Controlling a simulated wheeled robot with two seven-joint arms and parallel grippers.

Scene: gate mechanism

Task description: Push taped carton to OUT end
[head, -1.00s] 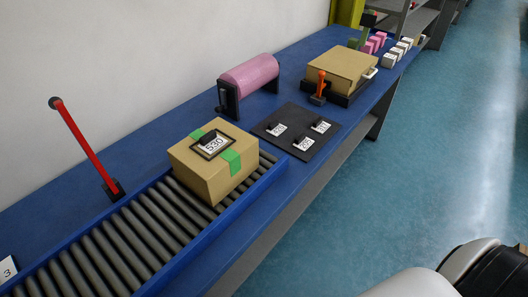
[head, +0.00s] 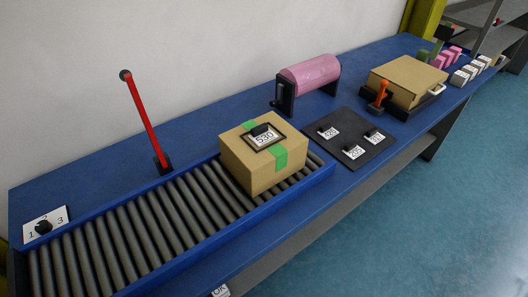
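The taped carton (head: 258,165) is a brown box with green tape and a framed tag reading 530 on top. It sits upright on the right part of the roller conveyor (head: 135,222), which has grey rollers and blue side rails. Neither gripper shows in the head view. A partly cut-off label (head: 221,291) is on the front of the table at the bottom edge; its text is hard to read. I cannot tell which conveyor end is OUT.
Right of the conveyor are a dark tag board (head: 375,151), a pink roll (head: 312,74), an orange-handled clamp (head: 380,97) and another carton (head: 408,78). Rollers left of the taped carton are clear.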

